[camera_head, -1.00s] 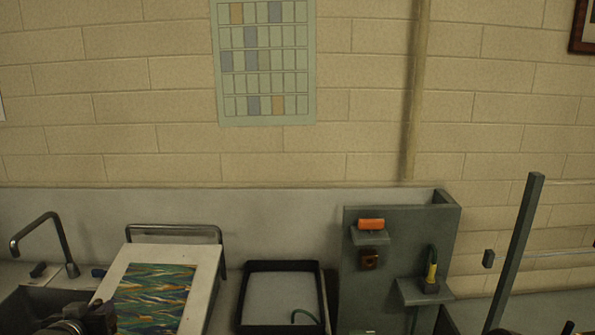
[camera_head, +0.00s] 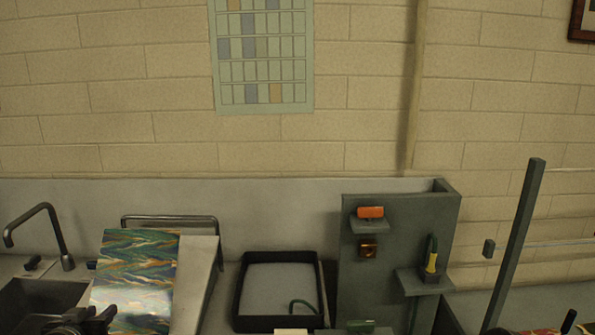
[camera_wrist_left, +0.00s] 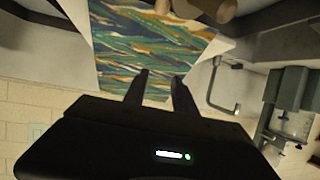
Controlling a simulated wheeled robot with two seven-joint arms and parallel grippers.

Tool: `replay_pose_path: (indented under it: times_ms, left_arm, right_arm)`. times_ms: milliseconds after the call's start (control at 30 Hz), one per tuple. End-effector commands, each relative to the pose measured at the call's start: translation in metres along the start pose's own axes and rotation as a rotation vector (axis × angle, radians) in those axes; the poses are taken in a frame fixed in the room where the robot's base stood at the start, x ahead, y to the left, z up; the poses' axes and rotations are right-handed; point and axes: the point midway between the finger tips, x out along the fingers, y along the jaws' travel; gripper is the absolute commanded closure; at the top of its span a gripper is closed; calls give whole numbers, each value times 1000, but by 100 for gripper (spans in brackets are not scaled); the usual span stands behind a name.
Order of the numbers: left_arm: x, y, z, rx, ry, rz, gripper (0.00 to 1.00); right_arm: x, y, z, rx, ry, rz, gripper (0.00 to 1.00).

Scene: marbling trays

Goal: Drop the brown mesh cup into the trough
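My left gripper (camera_head: 85,318) is at the lower left of the head view, by the lower left side of a marbled sheet (camera_head: 137,268). In the left wrist view its two dark fingers (camera_wrist_left: 161,76) are apart, with the sheet (camera_wrist_left: 145,45) showing beyond and between them. I cannot tell whether they grip it. A small brown object (camera_head: 368,251) on the grey rack may be the mesh cup, but it is too small to be sure. A black-rimmed tray (camera_head: 238,300), possibly the trough, stands at centre. My right gripper is not in view.
A pale sloped board (camera_head: 203,262) stands behind the sheet, with a metal rail behind it. A sink (camera_head: 35,300) and tap (camera_head: 40,212) are at left. The grey rack (camera_head: 400,215) also bears an orange object (camera_head: 370,212). A slanted post (camera_head: 518,240) stands at right.

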Motion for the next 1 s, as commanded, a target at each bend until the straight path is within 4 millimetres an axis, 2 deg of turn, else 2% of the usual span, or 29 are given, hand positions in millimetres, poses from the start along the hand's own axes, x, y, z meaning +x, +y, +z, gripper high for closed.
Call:
replay_pose_path:
  times_ms: [100, 467, 567, 900, 1000]
  left_arm:
    - [0, 0, 0, 0, 0, 0, 57]
    - [-5, 0, 0, 0, 0, -1, 57]
    - [-15, 0, -1, 2, 1, -1, 57]
    - [-68, 0, -2, 2, 2, 0, 57]
    - [-76, 0, -1, 1, 1, 0, 57]
  right_arm:
    - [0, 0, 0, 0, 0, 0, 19]
    - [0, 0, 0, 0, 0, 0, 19]
    - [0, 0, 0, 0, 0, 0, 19]
    - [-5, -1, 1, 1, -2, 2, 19]
    - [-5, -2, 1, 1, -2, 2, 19]
